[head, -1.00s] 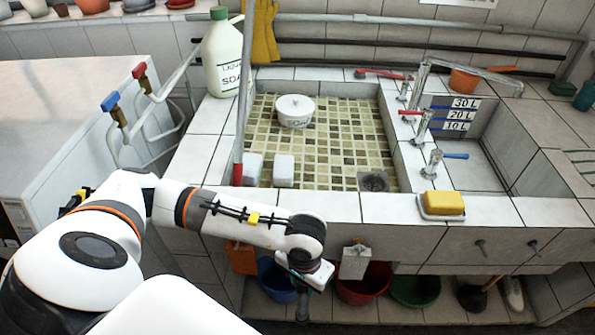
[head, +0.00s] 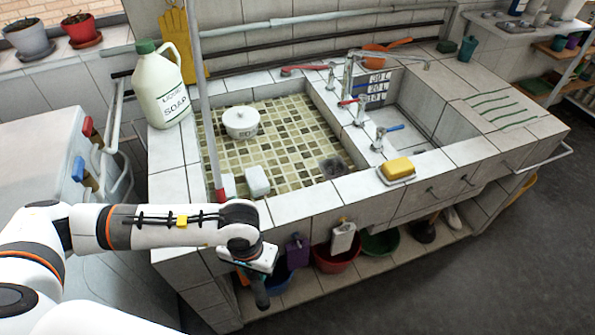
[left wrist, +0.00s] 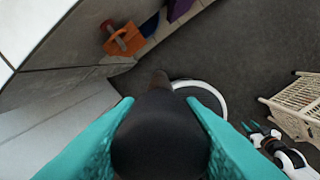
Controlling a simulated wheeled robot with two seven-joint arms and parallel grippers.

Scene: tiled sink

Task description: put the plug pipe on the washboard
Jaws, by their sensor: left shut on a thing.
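My left gripper (head: 260,274) is in front of the sink's left front corner, below the rim. It is shut on a dark, rounded pipe-like piece, likely the plug pipe (head: 262,294), which hangs down from it. In the left wrist view the dark piece (left wrist: 160,138) fills the space between the teal fingers. The washboard, seemingly the ribbed slab with green grooves (head: 503,106), is at the sink's right end, well away from the gripper. My right gripper (left wrist: 262,131) shows small in the left wrist view, its teal fingers apart and empty.
A yellow sponge on a dish (head: 397,169) sits on the front rim. Taps (head: 378,139) stand between the basins. A soap jug (head: 162,86) and an upright pole (head: 206,110) are at the left. Basins (head: 336,256) lie below. Open floor (head: 480,280) is at right.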

